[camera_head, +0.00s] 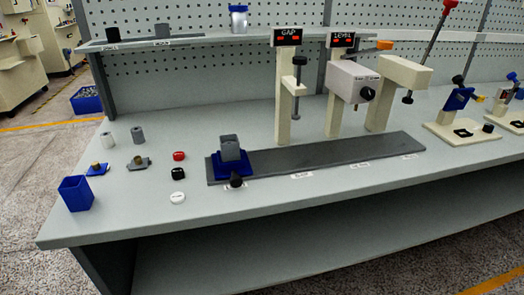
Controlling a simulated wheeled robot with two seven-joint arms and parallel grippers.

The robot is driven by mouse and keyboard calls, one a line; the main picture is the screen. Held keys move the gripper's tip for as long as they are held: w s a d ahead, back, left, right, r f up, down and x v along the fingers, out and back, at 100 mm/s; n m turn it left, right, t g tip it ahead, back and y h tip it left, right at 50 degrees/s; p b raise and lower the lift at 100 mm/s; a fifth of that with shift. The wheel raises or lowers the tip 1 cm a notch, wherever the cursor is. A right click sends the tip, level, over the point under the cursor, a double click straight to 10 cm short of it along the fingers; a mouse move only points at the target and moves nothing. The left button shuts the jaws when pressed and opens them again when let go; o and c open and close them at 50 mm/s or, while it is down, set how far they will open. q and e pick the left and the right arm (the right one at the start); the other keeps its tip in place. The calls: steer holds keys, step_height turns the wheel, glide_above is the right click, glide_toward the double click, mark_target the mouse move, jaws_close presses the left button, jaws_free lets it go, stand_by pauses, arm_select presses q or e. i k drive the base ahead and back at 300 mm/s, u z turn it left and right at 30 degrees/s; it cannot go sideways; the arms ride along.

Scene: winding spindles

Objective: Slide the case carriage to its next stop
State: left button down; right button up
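The case carriage (222,169) is a blue block at the left end of a long dark grey track (330,157) on the bench. A grey case (231,149) stands upright in it. A black knob (236,181) is at the carriage's front. Small white labels line the track's front edge: one below the GAP post (301,175), others farther right (360,166). The carriage is left of the GAP post. Neither of my grippers shows in this view.
Posts with GAP (287,37) and LEVEL (342,40) displays stand behind the track, with a beige press (400,75) to their right. Left of the carriage are a blue bin (76,194), red (179,156), black (177,173) and white (177,199) caps, and small cylinders (137,134).

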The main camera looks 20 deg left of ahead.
mark_target(234, 170)
steer(key=u, duration=1.3)
steer(key=k, duration=0.95)
steer(key=z, duration=1.3)
steer(key=i, duration=0.5)
